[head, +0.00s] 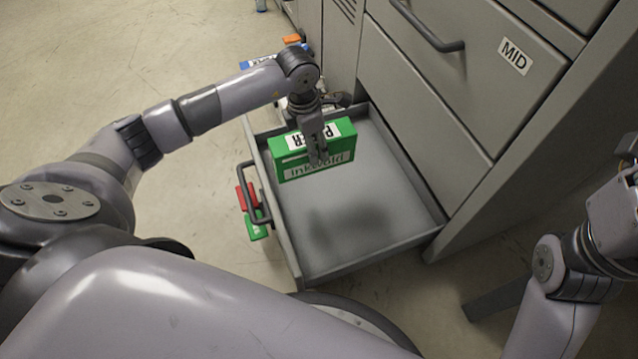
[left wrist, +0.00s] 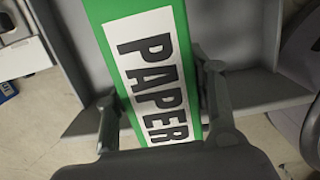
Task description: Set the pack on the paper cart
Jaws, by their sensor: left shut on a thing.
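The pack is a green box (head: 290,166) with a white label reading PAPER and the name inkwold on its side. My left gripper (head: 318,158) is shut on it from above and holds it over the open bottom drawer. In the left wrist view the pack (left wrist: 190,40) lies between the two fingers of my left gripper (left wrist: 165,110). I cannot tell whether the pack's underside touches the drawer floor. My right arm shows at the right edge of the head view, but its gripper is out of frame. I cannot make out a paper cart.
The open drawer (head: 428,217) has grey walls and an otherwise empty floor. The grey cabinet (head: 425,100) rises behind it, with a closed drawer marked MID. Red and green items (head: 243,197) show beside the drawer handle. Bare floor lies at left.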

